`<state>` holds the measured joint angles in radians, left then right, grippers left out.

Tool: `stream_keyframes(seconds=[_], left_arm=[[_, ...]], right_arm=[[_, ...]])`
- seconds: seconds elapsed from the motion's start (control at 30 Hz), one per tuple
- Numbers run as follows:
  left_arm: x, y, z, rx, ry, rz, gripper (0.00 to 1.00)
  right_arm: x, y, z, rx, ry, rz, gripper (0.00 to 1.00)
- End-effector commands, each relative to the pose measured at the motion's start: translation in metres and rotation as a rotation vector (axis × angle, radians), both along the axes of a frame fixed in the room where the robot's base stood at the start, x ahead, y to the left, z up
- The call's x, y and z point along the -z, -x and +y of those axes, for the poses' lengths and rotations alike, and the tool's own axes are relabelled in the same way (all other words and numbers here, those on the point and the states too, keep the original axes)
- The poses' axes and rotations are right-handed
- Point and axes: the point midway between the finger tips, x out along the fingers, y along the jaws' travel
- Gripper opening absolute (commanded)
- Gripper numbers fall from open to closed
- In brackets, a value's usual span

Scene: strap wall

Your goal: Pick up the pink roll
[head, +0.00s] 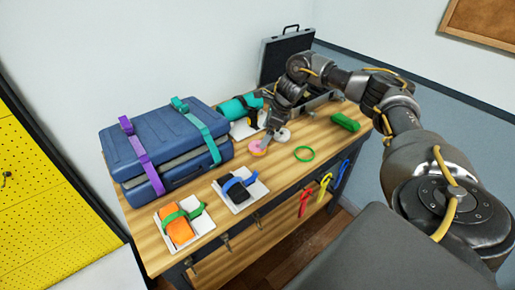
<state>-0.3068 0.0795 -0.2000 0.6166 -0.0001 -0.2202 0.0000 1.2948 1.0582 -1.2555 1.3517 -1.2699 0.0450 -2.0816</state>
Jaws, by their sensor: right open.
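The pink roll (257,147), small and round with some orange showing, lies on the wooden table near its middle. My right gripper (265,142) points down right at the roll, its fingertips over or beside its right edge. The gripper is open. I cannot tell whether the fingers touch the roll or straddle it. My left gripper is not in view.
A blue suitcase (165,140) with purple and teal straps stands left. White trays hold an orange bundle (178,230) and a dark bundle (238,190).

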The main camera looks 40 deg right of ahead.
Motion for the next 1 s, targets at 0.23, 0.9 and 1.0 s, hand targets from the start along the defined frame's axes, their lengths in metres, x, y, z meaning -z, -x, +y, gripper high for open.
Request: stream_keyframes(seconds=[0.23,0.9,1.0], left_arm=[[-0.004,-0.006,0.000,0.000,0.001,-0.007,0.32],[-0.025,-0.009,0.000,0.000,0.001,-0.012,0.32],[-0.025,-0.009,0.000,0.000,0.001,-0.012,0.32]], right_arm=[[0.016,-0.004,0.003,0.004,0.001,-0.001,0.97],[0.064,-0.019,0.014,0.006,0.000,-0.001,0.97],[0.064,-0.019,0.014,0.006,0.000,-0.001,0.96]])
